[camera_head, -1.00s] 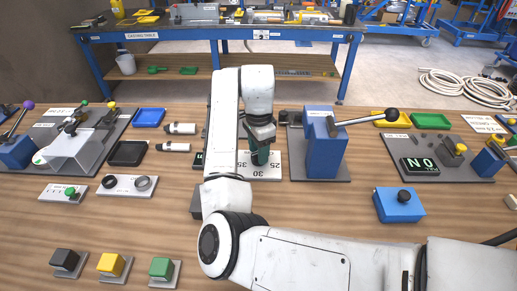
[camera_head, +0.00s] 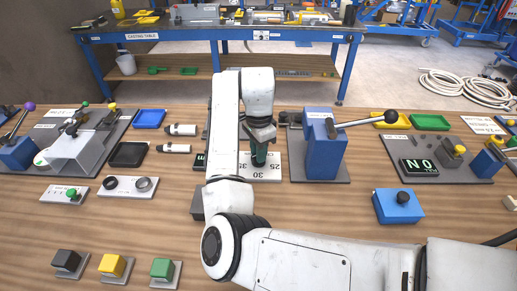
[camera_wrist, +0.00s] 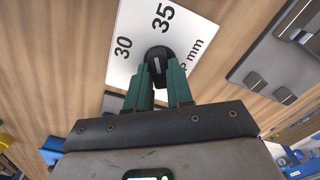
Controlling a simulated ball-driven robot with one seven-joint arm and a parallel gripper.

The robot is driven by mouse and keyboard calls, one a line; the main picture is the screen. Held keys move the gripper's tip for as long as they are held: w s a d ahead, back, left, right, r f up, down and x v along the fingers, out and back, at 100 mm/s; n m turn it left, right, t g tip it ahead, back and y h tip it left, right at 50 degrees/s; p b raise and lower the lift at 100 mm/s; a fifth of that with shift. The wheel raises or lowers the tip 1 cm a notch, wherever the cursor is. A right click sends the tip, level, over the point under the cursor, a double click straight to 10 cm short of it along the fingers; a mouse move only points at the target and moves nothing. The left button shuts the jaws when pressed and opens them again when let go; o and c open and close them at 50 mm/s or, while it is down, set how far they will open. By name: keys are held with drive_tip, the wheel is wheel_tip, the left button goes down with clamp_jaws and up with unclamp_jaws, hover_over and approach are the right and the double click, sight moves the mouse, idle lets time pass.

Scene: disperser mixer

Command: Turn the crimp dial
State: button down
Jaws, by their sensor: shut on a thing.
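The crimp dial is a black knob with a pale pointer line, in the wrist view (camera_wrist: 158,60). It stands on a white plate (camera_wrist: 133,22) marked 30, 35 and mm. My gripper (camera_wrist: 160,78) has its two green fingers on either side of the knob, shut on it. The knob itself is hidden there by my fingers.
A blue lever press (camera_head: 325,145) stands just right of the plate. A black tray (camera_head: 128,154) and grey cylinders (camera_head: 180,129) lie to the left. Black, yellow and green buttons (camera_head: 112,265) line the front. A blue box with a black knob (camera_head: 398,205) is at right.

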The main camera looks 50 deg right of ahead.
drive_tip(key=n+p, duration=0.1)
drive_tip(key=p, duration=0.1)
drive_tip(key=shift+r+n+p, duration=0.3)
drive_tip(key=shift+n, duration=0.1)
drive_tip(key=n+p, duration=0.3)
drive_tip(key=p, duration=0.1)
drive_tip(key=shift+n, duration=0.3)
drive_tip(key=n+p, duration=0.3)
drive_tip(key=shift+p, duration=0.3)
drive_tip(key=shift+f+n+p, duration=0.2)
drive_tip(key=shift+n+p, duration=0.9)
drive_tip(key=shift+n, duration=0.3)
drive_tip(key=c, duration=1)
unclamp_jaws()
drive_tip(key=shift+f, duration=0.1)
wheel_tip(320, 180, up, 11)
drive_tip(key=p, duration=0.1)
